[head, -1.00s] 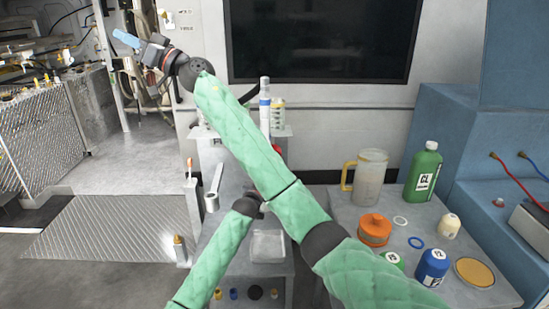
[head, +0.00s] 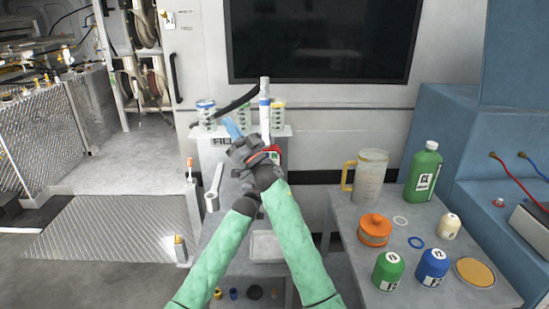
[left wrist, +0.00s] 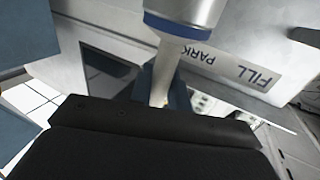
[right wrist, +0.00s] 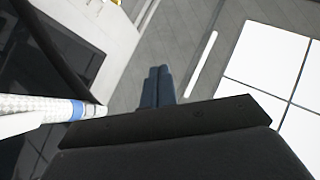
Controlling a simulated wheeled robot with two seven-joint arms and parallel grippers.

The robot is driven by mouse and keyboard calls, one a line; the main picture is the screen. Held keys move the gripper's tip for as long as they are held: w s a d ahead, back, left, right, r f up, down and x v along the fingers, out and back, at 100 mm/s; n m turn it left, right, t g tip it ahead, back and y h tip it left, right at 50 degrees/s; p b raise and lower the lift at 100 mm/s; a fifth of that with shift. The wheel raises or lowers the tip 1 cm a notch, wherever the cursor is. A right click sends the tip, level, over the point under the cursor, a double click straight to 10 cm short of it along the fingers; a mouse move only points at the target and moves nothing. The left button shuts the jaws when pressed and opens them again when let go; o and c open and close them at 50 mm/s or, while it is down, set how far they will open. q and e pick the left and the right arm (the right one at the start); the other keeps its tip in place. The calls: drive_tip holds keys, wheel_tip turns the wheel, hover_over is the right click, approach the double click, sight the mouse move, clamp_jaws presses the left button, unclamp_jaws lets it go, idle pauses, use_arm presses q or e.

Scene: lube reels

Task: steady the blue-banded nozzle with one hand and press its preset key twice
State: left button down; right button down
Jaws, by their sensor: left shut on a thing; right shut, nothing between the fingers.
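The blue-banded nozzle (head: 264,113) stands upright, pale with a blue band near its top, in front of the wall shelf. It also shows in the left wrist view (left wrist: 185,20) and, lying across the left, in the right wrist view (right wrist: 40,112). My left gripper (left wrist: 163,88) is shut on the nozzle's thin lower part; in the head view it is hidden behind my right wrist. My right gripper (head: 232,129) is shut and empty, its blue fingertips just left of the nozzle and apart from it. I cannot make out the preset key.
Several banded canisters, one with a blue lid (head: 206,114), stand on the ledge behind, above a FILL label (head: 222,141). A clear tray (head: 265,247) sits below the arms.

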sight(274, 156)
drive_tip(key=s+d+f+m+t+h, duration=0.2)
drive_tip(key=d+f+t+h, duration=0.3)
drive_tip(key=d+f, duration=0.8)
wheel_tip(274, 156, down, 4)
drive_tip(key=shift+s+d+r+m+h, duration=0.15)
drive_tip(key=shift+s+d+m+h, duration=0.2)
drive_tip(key=shift+s+h, duration=0.6)
drive_tip(key=shift+w+h, duration=0.25)
drive_tip(key=shift+w, duration=0.05)
drive_tip(key=w, duration=0.8)
drive_tip(key=shift+w, duration=0.35)
drive_tip(key=shift+w, duration=0.85)
idle(1.1)
drive_tip(key=shift+s, duration=0.1)
drive_tip(key=shift+s+r, duration=0.1)
drive_tip(key=shift+s, duration=0.7)
idle(0.4)
drive_tip(key=shift+w, duration=0.2)
